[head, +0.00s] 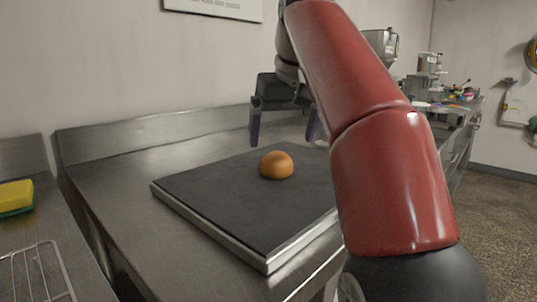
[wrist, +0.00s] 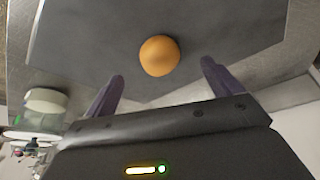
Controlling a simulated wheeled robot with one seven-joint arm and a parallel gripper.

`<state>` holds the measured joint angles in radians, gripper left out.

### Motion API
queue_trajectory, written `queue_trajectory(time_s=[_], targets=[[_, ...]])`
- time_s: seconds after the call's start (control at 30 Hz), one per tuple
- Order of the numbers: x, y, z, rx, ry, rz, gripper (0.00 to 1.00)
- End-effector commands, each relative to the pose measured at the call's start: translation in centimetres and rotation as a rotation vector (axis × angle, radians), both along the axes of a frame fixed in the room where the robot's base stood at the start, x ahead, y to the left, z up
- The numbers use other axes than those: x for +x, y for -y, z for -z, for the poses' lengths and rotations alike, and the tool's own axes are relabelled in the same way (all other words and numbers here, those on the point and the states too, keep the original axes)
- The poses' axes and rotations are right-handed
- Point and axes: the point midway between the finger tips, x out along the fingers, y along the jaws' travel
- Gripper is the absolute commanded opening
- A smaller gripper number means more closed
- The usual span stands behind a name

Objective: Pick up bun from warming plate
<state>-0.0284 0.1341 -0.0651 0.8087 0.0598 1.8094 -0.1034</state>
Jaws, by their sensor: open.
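The bun (head: 276,165) is round and golden brown and sits on the dark warming plate (head: 215,192), a flat slab with a bright metal edge. My gripper (head: 284,135) is above the plate, behind the bun in the head view, with its fingers pointing down. It is open and empty. In the wrist view the bun (wrist: 159,55) lies beyond the fingertips, roughly midway between the two fingers of my gripper (wrist: 163,72), and no finger appears to touch it. My red arm hides the right part of the plate in the head view.
The plate rests on a steel counter (head: 110,185) with a raised back edge along the wall. A yellow and green sponge (head: 15,197) and a wire rack (head: 35,275) are at the left. A jar (wrist: 45,103) shows in the wrist view. Equipment (head: 430,68) stands farther back.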

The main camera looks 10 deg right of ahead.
Motion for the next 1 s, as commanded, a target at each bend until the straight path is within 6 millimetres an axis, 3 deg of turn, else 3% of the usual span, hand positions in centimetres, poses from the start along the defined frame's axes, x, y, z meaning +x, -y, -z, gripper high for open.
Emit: queue_trajectory(time_s=[0.43, 0.7, 0.93, 1.0], targets=[[1.5, -0.1, 3.5, 0.000, 0.000, -0.001, 0.91], [3.0, -0.1, 7.0, -0.001, 0.000, -0.002, 0.91], [3.1, -0.1, 7.0, -0.001, 0.001, -0.001, 0.91], [3.1, -0.1, 7.0, -0.001, 0.001, -0.001, 0.84]])
